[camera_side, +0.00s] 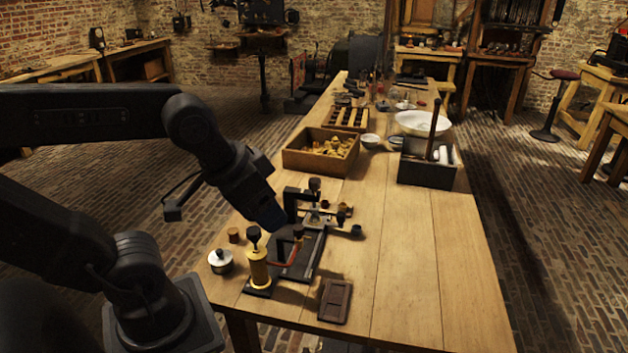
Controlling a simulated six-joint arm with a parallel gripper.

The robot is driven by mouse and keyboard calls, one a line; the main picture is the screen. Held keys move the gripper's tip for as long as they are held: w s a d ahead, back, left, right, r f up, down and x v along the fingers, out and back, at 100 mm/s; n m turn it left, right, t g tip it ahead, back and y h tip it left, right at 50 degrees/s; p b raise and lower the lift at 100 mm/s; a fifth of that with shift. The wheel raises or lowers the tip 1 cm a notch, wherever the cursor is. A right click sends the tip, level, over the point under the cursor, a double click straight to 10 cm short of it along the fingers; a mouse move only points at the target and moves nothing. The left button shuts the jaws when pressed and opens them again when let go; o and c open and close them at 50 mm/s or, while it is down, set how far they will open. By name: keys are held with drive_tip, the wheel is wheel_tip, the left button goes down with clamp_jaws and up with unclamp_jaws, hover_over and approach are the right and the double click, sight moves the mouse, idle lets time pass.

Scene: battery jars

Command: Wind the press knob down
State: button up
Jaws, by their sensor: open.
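My gripper (276,224) reaches in from the left and tilts down toward the dark press; its jaws are open, with nothing seen between them, and the fingertips are hard to make out. The press (291,206) is a dark bracket-shaped frame on a black base plate (308,258). A round dark brown knob (315,185) sits at its top, just right of and above my gripper. I cannot tell whether my gripper touches the frame, but it appears apart from the knob. A brass cylinder (259,268) with a black knob stands in front, beside a reddish handle (287,263).
A lidded pot (221,262) and a cork-like piece (234,235) stand at the left edge. A brown tray (335,301) lies in front. Behind are a wooden crate (300,161) and a dark box (425,176). The right table is clear.

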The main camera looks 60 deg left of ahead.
drive_tip(key=w+a+r+n, duration=0.1)
drive_tip(key=w, duration=0.1)
drive_tip(key=w+a+r+n+g, duration=0.1)
drive_tip(key=w, duration=0.2)
drive_tip(key=w+a+r+n, duration=0.1)
drive_tip(key=w+a+n, duration=0.1)
drive_tip(key=shift+w+r+y, duration=0.2)
drive_tip(key=shift+w+y, duration=0.1)
drive_tip(key=shift+w, duration=0.1)
drive_tip(key=n+g, duration=0.5)
drive_tip(key=n, duration=0.7)
hover_over(315, 180)
wheel_tip(315, 180, down, 8)
drive_tip(key=r, duration=0.1)
wheel_tip(315, 180, down, 14)
drive_tip(key=shift+s+r, duration=0.1)
drive_tip(key=shift+r, duration=0.1)
drive_tip(key=c, duration=0.9)
